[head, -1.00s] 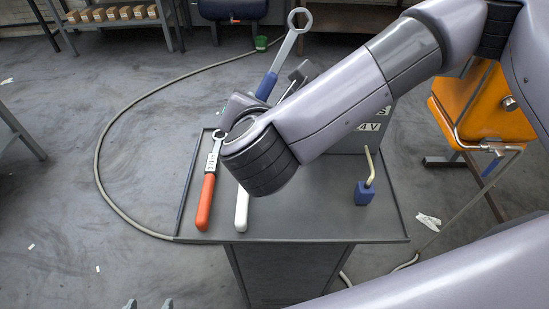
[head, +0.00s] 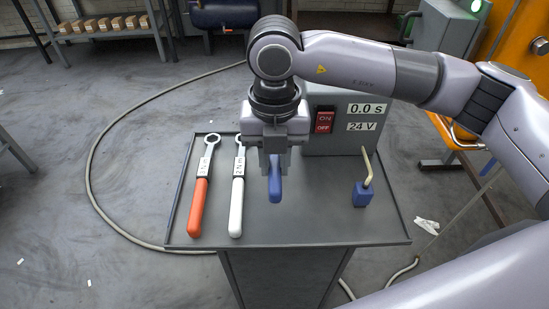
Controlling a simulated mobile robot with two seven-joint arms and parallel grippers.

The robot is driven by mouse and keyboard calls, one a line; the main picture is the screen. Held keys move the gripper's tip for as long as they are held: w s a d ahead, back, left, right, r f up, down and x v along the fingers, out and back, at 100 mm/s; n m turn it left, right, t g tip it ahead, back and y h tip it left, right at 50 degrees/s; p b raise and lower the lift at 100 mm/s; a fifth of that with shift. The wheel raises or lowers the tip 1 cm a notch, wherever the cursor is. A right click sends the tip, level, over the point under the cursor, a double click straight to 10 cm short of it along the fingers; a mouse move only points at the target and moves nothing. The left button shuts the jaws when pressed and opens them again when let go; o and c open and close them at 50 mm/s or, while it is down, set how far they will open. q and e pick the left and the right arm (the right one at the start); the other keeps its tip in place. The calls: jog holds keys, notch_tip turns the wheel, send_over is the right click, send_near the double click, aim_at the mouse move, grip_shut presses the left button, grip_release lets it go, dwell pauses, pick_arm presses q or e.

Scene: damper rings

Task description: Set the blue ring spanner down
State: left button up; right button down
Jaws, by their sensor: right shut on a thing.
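The blue ring spanner (head: 275,189) is over the middle of the dark tray-topped cabinet (head: 330,229). Its blue handle points towards me, and its ring end is hidden behind my gripper. My right gripper (head: 273,168) points down from above and is shut on the spanner. I cannot tell whether the spanner touches the tray top. An orange-handled ring spanner (head: 199,207) and a white-handled ring spanner (head: 236,207) lie side by side to its left, each with a label. My left gripper is not in view.
A grey control box (head: 340,140) with a red ON/OFF switch and "0.0 s" and "24 V" labels stands at the back right. A blue block with a bent brass-coloured rod (head: 362,193) stands at the right. The front of the tray is clear.

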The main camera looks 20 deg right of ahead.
jog(key=shift+b, duration=0.4)
notch_tip(320, 180, down, 4)
jog(key=b, duration=0.3)
jog(key=shift+b, duration=0.3)
jog(key=shift+f+b, duration=0.35)
jog(key=shift+b, duration=0.05)
jog(key=shift+f+b, duration=0.75)
jog(key=shift+f, duration=0.15)
jog(key=c, duration=1.3)
grip_release()
